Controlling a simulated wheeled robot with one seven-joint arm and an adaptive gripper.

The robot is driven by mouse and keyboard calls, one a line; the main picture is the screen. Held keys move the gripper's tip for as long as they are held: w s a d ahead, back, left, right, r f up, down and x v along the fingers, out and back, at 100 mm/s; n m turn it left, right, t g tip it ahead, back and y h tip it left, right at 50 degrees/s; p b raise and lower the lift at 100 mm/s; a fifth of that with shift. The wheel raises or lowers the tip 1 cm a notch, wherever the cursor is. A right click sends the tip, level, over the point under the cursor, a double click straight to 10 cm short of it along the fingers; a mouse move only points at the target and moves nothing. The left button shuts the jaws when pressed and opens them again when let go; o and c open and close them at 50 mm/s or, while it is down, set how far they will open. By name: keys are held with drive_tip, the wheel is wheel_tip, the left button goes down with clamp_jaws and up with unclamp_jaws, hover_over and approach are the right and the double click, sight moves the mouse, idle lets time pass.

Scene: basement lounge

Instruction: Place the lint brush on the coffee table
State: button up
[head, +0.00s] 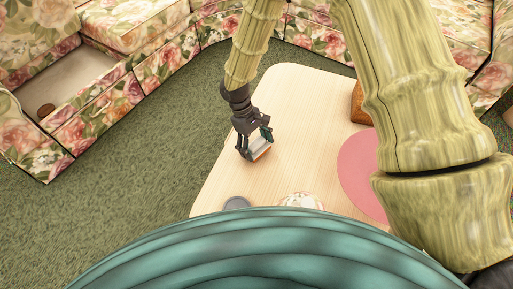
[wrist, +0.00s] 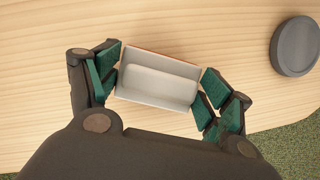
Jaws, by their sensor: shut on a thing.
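The lint brush (head: 262,149) looks like a small white, box-shaped piece with an orange edge. My gripper (head: 254,147) is shut on it at the left part of the pale wooden coffee table (head: 300,110). In the wrist view the lint brush (wrist: 157,86) lies between the green-padded fingers of my gripper (wrist: 161,80), one at each end. The table top (wrist: 200,25) shows right behind it. I cannot tell whether the brush touches the table or is just above it.
A grey disc (head: 237,203) lies near the table's front left edge and shows in the wrist view (wrist: 296,46). A patterned white item (head: 300,200), a pink round mat (head: 358,172) and a brown block (head: 360,103) are also on the table. Floral sofas (head: 130,30) stand behind.

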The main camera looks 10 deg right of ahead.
drive_tip(key=shift+f, duration=0.6)
drive_tip(key=o, duration=1)
drive_tip(key=shift+c, duration=0.2)
drive_tip(key=p+v, duration=0.2)
drive_tip(key=v, duration=1)
drive_tip(key=shift+p, duration=0.35)
drive_tip(key=shift+r, duration=0.1)
